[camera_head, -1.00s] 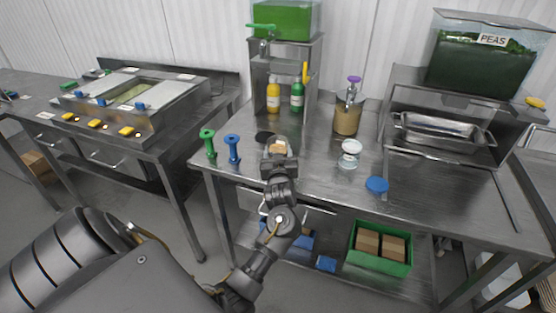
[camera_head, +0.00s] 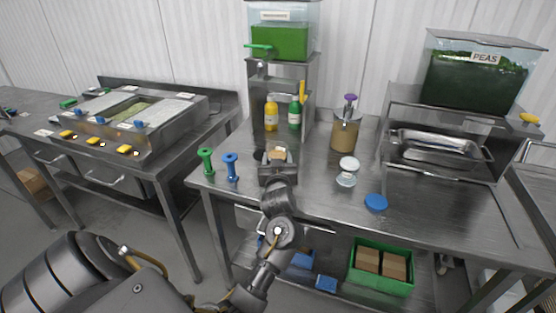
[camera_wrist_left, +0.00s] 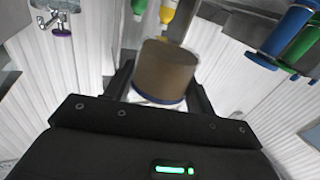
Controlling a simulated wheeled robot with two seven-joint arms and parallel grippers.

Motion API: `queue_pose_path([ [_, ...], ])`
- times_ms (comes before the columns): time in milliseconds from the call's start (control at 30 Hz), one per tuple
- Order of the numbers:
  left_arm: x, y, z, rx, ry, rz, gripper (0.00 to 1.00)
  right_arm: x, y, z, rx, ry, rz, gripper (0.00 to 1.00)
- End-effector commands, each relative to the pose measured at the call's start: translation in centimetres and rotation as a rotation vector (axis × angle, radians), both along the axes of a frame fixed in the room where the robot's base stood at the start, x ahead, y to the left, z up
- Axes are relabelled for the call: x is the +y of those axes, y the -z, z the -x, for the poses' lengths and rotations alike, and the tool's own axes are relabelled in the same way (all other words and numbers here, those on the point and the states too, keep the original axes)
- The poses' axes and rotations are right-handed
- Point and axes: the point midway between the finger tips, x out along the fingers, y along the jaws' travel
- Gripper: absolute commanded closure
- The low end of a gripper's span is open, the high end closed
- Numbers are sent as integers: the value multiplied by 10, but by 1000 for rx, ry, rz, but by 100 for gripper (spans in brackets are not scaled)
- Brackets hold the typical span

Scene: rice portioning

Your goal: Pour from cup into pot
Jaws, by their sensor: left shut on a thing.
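My left gripper (camera_head: 277,166) is shut on a small clear cup with brown contents (camera_head: 277,155), above the front left part of the steel table. In the left wrist view the cup (camera_wrist_left: 165,70) sits between the fingers, with a brown body and a blue band at its end. A clear pot with brown contents (camera_head: 344,134) and a purple-handled tool stands farther back to the right, apart from the cup. My right gripper is not in view.
Green (camera_head: 206,161) and blue (camera_head: 231,166) handled tools stand left of my gripper. Yellow (camera_head: 271,117) and green (camera_head: 294,115) bottles stand behind it. A white-topped jar (camera_head: 347,172) and blue disc (camera_head: 376,202) lie to the right. The table's front right is clear.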

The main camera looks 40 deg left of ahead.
Motion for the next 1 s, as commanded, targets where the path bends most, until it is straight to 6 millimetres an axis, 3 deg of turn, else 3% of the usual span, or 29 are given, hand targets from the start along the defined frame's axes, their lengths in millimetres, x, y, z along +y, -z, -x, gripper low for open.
queue_pose_path([
  [167,-31,0,9,-6,100,-16,72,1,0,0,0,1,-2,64],
  [267,-61,-1,19,-9,192,-25,72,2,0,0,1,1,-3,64],
  [500,-142,-1,57,-7,439,-28,72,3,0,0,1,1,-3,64],
  [700,-194,-4,92,-3,599,-14,72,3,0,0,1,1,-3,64],
  [833,-215,-7,108,1,665,-6,72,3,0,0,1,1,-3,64],
  [1000,-228,-8,119,2,704,2,72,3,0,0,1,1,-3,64],
])
